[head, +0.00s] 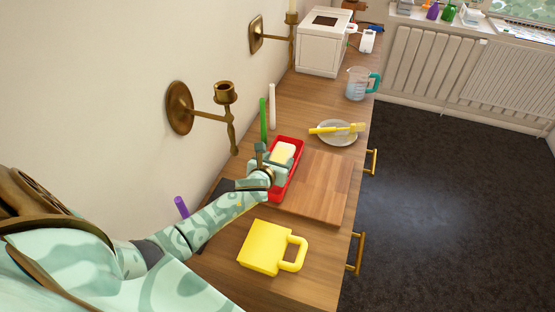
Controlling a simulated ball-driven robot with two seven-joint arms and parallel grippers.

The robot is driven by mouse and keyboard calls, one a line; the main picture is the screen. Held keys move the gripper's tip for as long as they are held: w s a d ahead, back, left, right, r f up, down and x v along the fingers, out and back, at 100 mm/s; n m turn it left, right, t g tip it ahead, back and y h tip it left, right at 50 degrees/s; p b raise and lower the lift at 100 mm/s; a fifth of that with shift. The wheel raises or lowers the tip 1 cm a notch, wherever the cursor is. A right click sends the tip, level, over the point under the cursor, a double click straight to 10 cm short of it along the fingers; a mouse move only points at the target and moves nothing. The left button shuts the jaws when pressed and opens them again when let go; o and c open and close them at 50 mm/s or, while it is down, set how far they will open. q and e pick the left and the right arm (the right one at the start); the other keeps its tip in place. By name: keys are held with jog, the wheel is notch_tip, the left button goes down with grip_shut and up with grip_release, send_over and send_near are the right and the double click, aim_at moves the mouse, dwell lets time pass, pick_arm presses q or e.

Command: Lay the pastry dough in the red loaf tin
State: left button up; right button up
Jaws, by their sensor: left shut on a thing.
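The red loaf tin (281,190) stands on the wooden counter, lengthwise along the left edge of the cutting board. The pale cream pastry dough (284,152) shows within the outline of the tin's far half. My left gripper (270,160) reaches over the tin from the left and is shut on the dough's near end. The gripper hides part of the dough and of the tin's left side. I cannot tell whether the dough rests on the tin's floor or is held just above it. My right gripper is out of view.
A wooden cutting board (318,186) lies right of the tin. A yellow mug-shaped thing (262,246) stands nearer. Green (263,120) and white (272,106) sticks stand beyond the tin by the wall. A plate (337,139) and a jug (357,85) stand farther back. A brass sconce (180,107) juts from the wall.

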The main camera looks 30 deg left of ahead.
pick_arm(q)
jog(key=o, duration=1.2)
jog(key=shift+r, duration=0.1)
jog(key=shift+r, duration=0.15)
jog(key=s+r+p, duration=0.1)
jog(key=p, duration=0.1)
jog(key=s+r+p, duration=0.2)
jog(key=shift+s+d, duration=0.1)
jog(key=shift+d, duration=0.25)
jog(key=p+v, duration=0.4)
jog(key=v, duration=0.4)
jog(key=shift+s+f, duration=0.25)
jog(key=shift+f, duration=0.1)
